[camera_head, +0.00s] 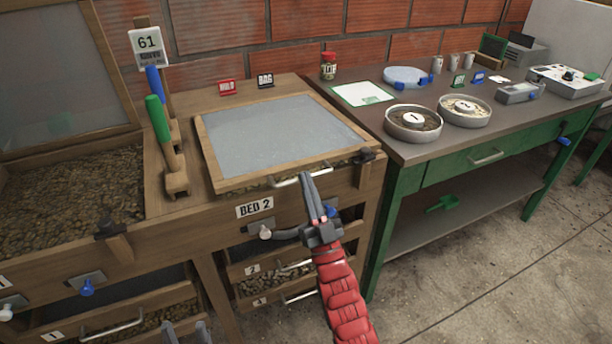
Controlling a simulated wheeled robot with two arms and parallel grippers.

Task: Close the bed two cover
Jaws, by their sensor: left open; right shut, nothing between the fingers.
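The bed two cover (280,133) is a grey panel in a wooden frame, lying nearly flat over the bed with BED 2 (255,207) on its front. A strip of brown beans shows under its front edge, so the cover looks slightly raised there. A pale handle (287,181) is on its front edge. My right gripper (306,176) is shut and empty, its fingertips at the right part of the handle; I cannot tell whether they touch. My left gripper (186,328) is open at the bottom edge, low and left of the bed, only its fingertips showing.
At left, another bed's cover (65,75) stands raised above beans. Blue and green handled tools (160,130) stand between the beds. A dark latch (365,156) sits at bed two's right front corner. The right-hand table (430,165) carries round trays and devices.

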